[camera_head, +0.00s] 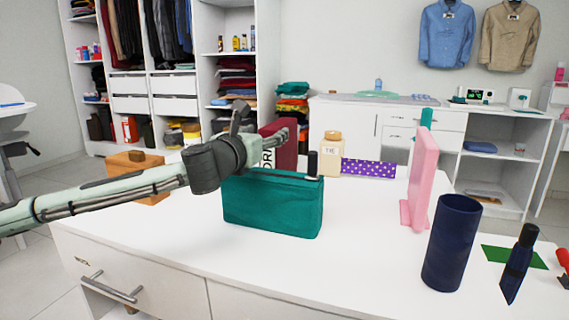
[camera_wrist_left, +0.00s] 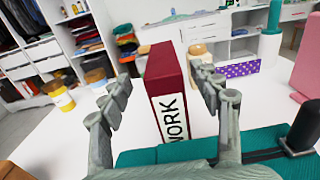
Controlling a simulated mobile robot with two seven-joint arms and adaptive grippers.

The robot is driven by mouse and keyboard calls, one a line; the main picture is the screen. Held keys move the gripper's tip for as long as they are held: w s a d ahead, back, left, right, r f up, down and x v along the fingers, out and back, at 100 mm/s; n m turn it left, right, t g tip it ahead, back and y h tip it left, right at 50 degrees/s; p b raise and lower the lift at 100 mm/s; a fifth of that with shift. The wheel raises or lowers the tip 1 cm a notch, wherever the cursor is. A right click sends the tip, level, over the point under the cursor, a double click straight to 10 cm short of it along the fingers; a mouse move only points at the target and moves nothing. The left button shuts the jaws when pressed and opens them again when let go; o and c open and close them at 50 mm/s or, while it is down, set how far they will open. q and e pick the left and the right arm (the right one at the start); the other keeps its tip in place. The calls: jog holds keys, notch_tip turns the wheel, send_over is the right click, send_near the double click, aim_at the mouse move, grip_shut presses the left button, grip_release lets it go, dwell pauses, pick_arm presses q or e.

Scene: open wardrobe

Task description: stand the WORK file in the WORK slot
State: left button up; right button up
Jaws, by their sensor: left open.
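The WORK file (camera_head: 285,152) is a dark red upright block with a white label, standing behind the teal pouch; my left gripper hides part of it. In the left wrist view the WORK file (camera_wrist_left: 166,75) shows the black word WORK on its label and stands between the fingers. My left gripper (camera_head: 265,124) is open, one finger on each side of the file; it also shows in the left wrist view (camera_wrist_left: 160,82). I cannot tell if the fingers touch it. I cannot make out a WORK slot in either view. My right gripper is not in view.
The teal pouch (camera_head: 272,208) lies in front of the file. A pink upright piece (camera_head: 419,185) and navy cylinder (camera_head: 450,245) stand right. The tabletop centre front is clear.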

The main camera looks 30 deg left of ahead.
aim_at(277, 124)
pick_arm(q)
jog(key=shift+x, duration=1.1)
jog(key=x, duration=0.5)
jog(key=shift+d+f+p, duration=0.15)
jog(key=shift+f+p, duration=0.15)
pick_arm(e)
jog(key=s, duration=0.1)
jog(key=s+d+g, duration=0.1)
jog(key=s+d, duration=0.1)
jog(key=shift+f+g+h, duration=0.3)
pick_arm(q)
jog(key=shift+c, duration=0.6)
jog(key=shift+r, duration=0.1)
grip_shut()
